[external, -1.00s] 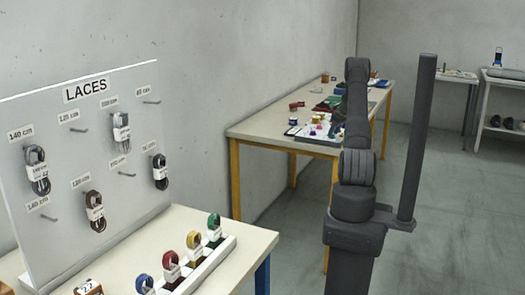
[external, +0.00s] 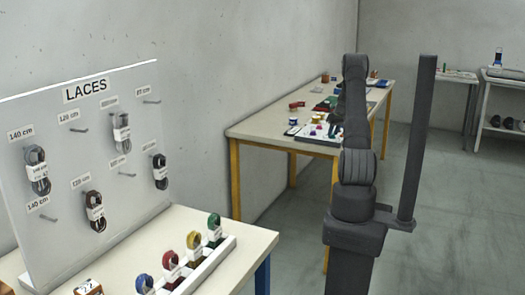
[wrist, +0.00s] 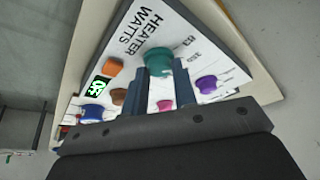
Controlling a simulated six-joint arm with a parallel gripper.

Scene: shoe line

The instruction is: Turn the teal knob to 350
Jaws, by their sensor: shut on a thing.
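The teal knob (wrist: 158,60) sits on a white panel (wrist: 180,25) marked "HEATER WATTS" in the wrist view. The panel is tilted in that view, with scale marks beside the knob. My gripper (wrist: 156,73) is shut on the teal knob, its two dark fingers reaching up to it and covering its near side. The pointer of the knob cannot be made out. In the external view the panel (external: 316,138) lies on the far table, small, and my gripper is hidden behind the arm.
Close around in the wrist view are an orange knob (wrist: 113,66), a purple knob (wrist: 207,84), a blue knob (wrist: 91,112), a brown knob (wrist: 118,96), a pink knob (wrist: 164,105) and a lit green display (wrist: 97,88). The far table (external: 262,128) holds other small items.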

